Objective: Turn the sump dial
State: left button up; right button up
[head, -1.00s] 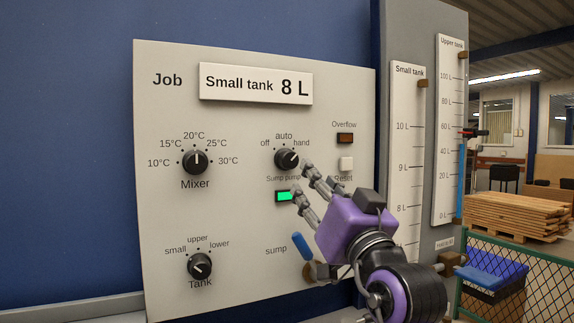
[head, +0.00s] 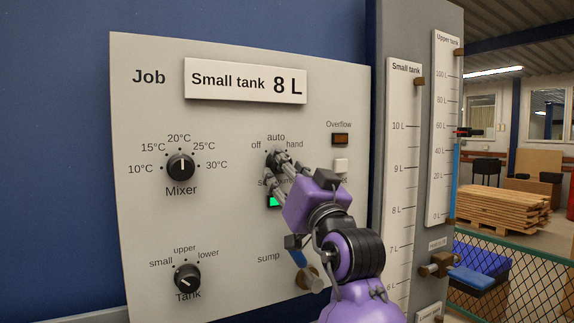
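The sump pump dial (head: 275,159) is a black knob on the grey panel, under the marks off, auto and hand. My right gripper (head: 273,166) comes in from the lower right, with its two fingers at the dial, one on either side. The fingers cover much of the knob, so its pointer is hard to read. I cannot tell whether they press on it. The green lamp (head: 273,201) below is partly hidden by the gripper, as is the dial's label. My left gripper is not in view.
The mixer dial (head: 181,167) and tank dial (head: 186,277) are on the left of the panel. A blue sump valve handle (head: 299,259) is just below my gripper. The overflow lamp (head: 340,139) and white reset button (head: 341,165) are to the right.

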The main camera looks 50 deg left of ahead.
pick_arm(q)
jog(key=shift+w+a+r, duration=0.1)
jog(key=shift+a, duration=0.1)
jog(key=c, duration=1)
